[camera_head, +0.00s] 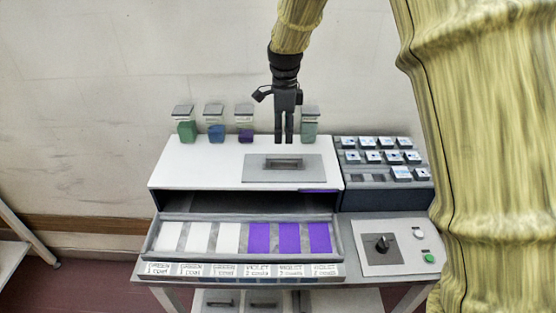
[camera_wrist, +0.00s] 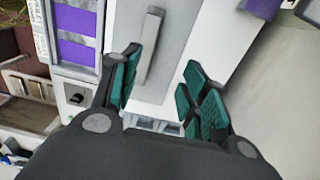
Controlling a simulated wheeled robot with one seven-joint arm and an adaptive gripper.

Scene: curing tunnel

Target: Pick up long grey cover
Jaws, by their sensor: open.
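The long grey cover (camera_head: 300,176) lies flat on top of the white box (camera_head: 205,165), with a raised bar handle (camera_head: 283,163) along its middle. In the wrist view the cover (camera_wrist: 179,50) and its handle (camera_wrist: 149,48) show beyond my fingers. My gripper (camera_head: 284,140) points down above the back part of the box top, apart from the handle as far as I can tell. In the wrist view its green-padded fingers (camera_wrist: 162,88) are spread and nothing is between them.
Several lidded jars stand behind the box, one (camera_head: 310,124) close right of my gripper. A rack of small blocks (camera_head: 382,158) stands right of the box. A pulled-out drawer (camera_head: 240,217) holds white and violet strips. A control panel (camera_head: 392,246) lies at front right.

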